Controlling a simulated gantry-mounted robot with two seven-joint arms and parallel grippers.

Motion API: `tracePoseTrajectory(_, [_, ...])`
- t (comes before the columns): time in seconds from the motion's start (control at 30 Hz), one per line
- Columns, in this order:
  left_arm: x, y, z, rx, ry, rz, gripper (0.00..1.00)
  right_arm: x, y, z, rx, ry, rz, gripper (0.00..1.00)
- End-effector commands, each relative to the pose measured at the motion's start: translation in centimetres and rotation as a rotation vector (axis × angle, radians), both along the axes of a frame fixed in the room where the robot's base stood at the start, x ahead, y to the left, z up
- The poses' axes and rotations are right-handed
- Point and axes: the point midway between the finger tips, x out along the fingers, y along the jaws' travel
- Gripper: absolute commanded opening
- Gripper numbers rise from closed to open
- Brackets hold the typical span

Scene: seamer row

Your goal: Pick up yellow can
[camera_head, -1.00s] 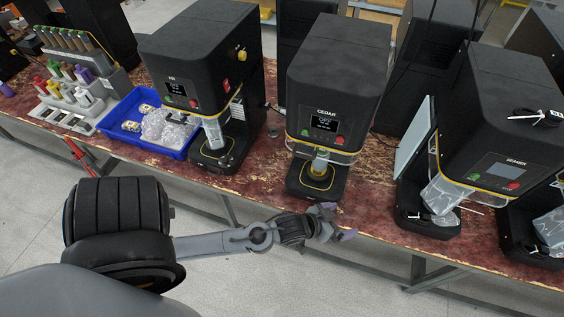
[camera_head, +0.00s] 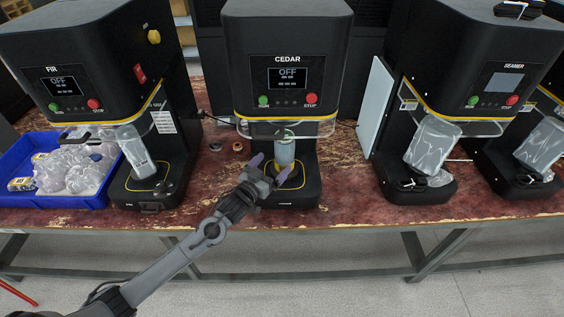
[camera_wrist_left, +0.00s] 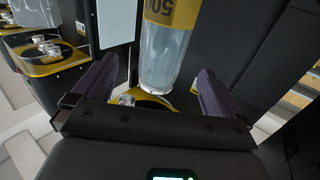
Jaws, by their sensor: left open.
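A pale, see-through can (camera_head: 285,152) stands in the CEDAR machine (camera_head: 287,75), on its black base. In the left wrist view the can (camera_wrist_left: 165,55) shows a yellow band with dark figures and a clear grey body below it. My left gripper (camera_head: 270,168) is open in front of the machine, its purple fingers pointing toward the can. In the left wrist view the open gripper (camera_wrist_left: 158,70) has one finger on each side of the can's lower part in the picture. I cannot tell whether the fingers touch it. My right gripper is not in view.
The FIR machine (camera_head: 85,80) with another clear can (camera_head: 136,150) stands to the left, beside a blue tray (camera_head: 100,200) of clear bagged items.

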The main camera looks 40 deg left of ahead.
Motion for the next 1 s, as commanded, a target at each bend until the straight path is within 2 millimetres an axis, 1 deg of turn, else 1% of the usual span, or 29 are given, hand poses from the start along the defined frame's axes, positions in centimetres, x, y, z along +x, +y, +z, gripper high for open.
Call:
tracePoseTrajectory(0.03, [0.5,0.1,-0.2,0.001,-0.005,0.001,1.0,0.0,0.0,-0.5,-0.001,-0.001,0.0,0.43])
tracePoseTrajectory(0.33, [4.2,0.5,0.0,0.0,-0.007,0.002,1.0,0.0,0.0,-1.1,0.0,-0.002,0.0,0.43])
tracePoseTrajectory(0.43, [5.1,0.6,0.0,0.0,-0.006,0.001,1.0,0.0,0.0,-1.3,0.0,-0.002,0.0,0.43])
tracePoseTrajectory(0.67, [6.0,0.7,0.0,0.0,-0.005,0.0,1.0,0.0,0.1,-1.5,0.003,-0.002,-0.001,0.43])
tracePoseTrajectory(1.0, [9.8,1.4,0.1,0.0,-0.006,0.001,1.0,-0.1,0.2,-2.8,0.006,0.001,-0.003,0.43])
